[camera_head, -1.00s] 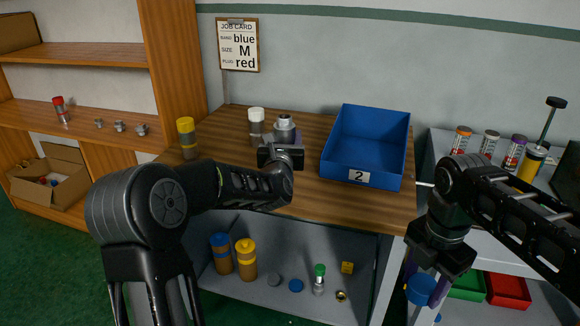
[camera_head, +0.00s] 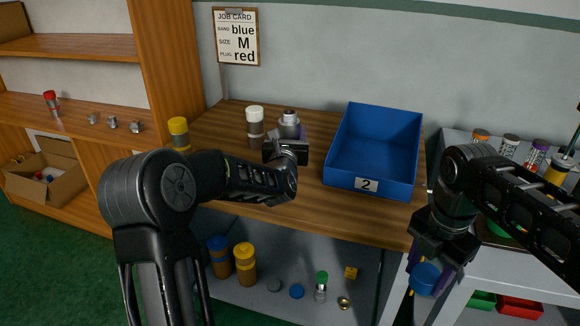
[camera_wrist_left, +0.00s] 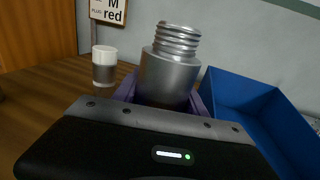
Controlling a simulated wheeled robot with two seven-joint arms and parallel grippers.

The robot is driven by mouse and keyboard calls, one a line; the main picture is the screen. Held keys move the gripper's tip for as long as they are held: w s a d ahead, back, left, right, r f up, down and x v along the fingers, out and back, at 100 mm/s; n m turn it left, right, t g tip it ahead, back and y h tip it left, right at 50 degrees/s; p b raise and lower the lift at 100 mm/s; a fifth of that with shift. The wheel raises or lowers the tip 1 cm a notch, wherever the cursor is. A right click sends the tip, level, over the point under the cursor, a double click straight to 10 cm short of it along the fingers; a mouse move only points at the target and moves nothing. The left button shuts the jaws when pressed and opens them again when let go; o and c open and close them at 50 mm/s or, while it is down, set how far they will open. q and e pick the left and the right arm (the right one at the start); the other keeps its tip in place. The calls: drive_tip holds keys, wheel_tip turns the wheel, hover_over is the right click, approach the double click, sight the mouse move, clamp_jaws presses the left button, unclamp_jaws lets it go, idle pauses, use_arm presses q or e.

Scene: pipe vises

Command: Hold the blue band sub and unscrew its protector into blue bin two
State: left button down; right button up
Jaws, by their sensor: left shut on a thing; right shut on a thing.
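My left gripper (camera_head: 290,145) is shut around a silver metal sub (camera_wrist_left: 170,75), which stands upright with its bare threaded end up. In the left wrist view, purple fingers flank its body; no blue band shows, and its lower part is hidden. The sub also shows in the head view (camera_head: 289,119). My right gripper (camera_head: 430,268) is at the lower right, pointing down, shut on a blue cap-like piece (camera_head: 425,279). It is apart from the sub, to the right of the worktop and lower than the blue bin. Blue bin two (camera_head: 368,185) stands on the worktop and looks empty.
A white-topped sub (camera_head: 255,128) and a yellow-capped one (camera_head: 179,134) stand left of the held sub. Several capped pieces stand on the right-hand table, under my right arm. A lower shelf (camera_head: 262,290) holds jars and loose caps. A job card (camera_head: 237,38) hangs behind.

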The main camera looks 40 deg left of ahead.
use_arm(q)
wheel_tip(320, 180, down, 4)
drive_tip(key=shift+f, duration=0.1)
use_arm(e)
drive_tip(key=shift+r, duration=0.15)
use_arm(q)
drive_tip(key=shift+f, duration=1.85)
use_arm(e)
drive_tip(key=shift+r, duration=0.1)
use_arm(q)
drive_tip(key=shift+f, duration=0.1)
drive_tip(key=shift+f, duration=0.1)
use_arm(e)
drive_tip(key=shift+f, duration=0.2)
use_arm(q)
drive_tip(key=c, duration=0.6)
unclamp_jaws()
drive_tip(key=shift+s, duration=0.1)
use_arm(e)
drive_tip(key=shift+r, duration=0.3)
use_arm(q)
drive_tip(key=b+v, duration=0.1)
drive_tip(key=v, duration=1.1)
drive_tip(key=shift+d, duration=0.1)
use_arm(e)
drive_tip(key=shift+f, duration=0.95)
